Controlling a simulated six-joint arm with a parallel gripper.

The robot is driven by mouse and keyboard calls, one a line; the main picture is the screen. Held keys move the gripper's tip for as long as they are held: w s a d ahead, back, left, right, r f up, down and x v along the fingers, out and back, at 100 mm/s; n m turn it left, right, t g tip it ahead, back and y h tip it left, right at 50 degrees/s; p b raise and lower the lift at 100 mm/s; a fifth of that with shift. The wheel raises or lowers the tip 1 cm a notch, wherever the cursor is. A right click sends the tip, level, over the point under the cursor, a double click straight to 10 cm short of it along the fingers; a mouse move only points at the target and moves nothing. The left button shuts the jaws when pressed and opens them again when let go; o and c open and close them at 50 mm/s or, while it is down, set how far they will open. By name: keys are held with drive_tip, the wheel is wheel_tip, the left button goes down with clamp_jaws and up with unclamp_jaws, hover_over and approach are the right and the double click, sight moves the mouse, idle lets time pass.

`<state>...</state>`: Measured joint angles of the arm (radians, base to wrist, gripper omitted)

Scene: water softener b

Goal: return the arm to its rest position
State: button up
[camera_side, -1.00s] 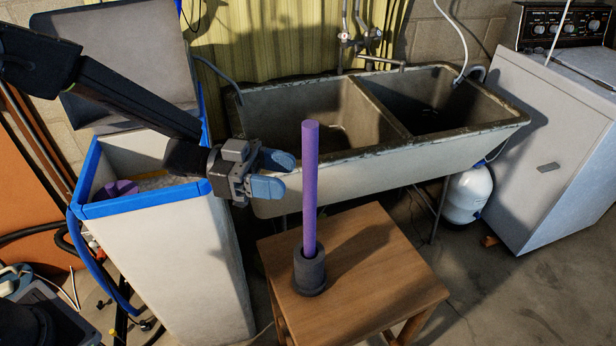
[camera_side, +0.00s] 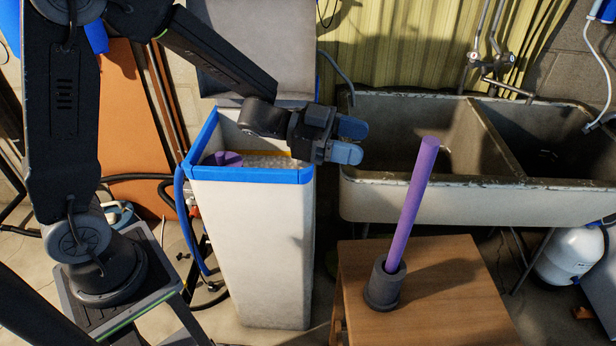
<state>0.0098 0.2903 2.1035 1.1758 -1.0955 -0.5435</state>
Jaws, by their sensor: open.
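My gripper (camera_side: 352,140) is open and empty, with blue fingertips pointing right. It hangs at the right side of the open softener bin, near the sink's left end. A purple rod (camera_side: 412,200) stands tilted to the right in a dark grey holder (camera_side: 383,285) on a wooden stool (camera_side: 425,322). The rod is apart from my gripper, to its lower right.
The white softener bin (camera_side: 258,245) has a blue rim (camera_side: 250,175), an open lid behind it, and pale granules with a purple item (camera_side: 222,158) inside. A double concrete sink (camera_side: 430,190) stands at the back right. A white tank (camera_side: 575,255) is below it.

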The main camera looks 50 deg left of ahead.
drive_tip(key=s+a+r+n+t+y, duration=0.35)
drive_tip(key=a+r+n+y, duration=0.25)
drive_tip(key=a+n+y, duration=0.45)
drive_tip(key=s+a+f+n+g+y, duration=0.1)
drive_tip(key=s+g, duration=0.6)
drive_tip(key=s, duration=1.1)
drive_tip(key=shift+f+n+y, duration=0.65)
drive_tip(key=shift+y, duration=0.6)
